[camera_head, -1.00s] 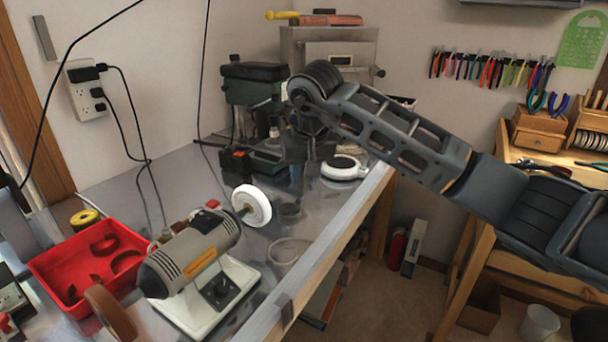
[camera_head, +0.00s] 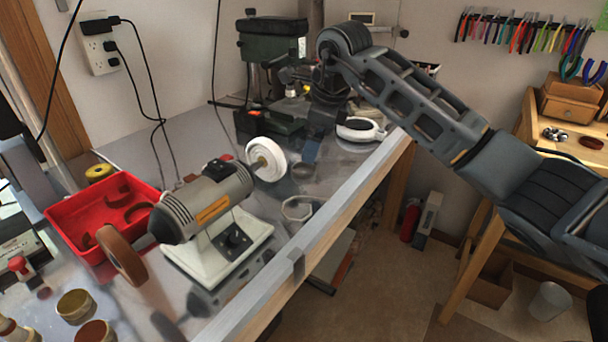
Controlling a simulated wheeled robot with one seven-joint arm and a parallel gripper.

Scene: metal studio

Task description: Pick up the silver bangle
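A pale silver ring-shaped piece (camera_head: 300,208), which looks like the silver bangle, lies on the metal bench near its front edge, right of the polishing motor. A smaller, darker ring-shaped piece (camera_head: 303,170) lies behind it; I cannot tell what it is. My gripper (camera_head: 310,152) points down over the bench, behind the pale ring and just above or behind the darker one. It is apart from the pale ring. The fingertips are small and seen edge-on, so their opening is unclear.
The polishing motor (camera_head: 207,203) with its white wheel (camera_head: 266,159) stands left of the rings. A white round object (camera_head: 361,130) lies right of my gripper. A red tray (camera_head: 100,226) is at the left. A green machine (camera_head: 270,50) stands behind. The bench's front edge (camera_head: 330,215) runs diagonally.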

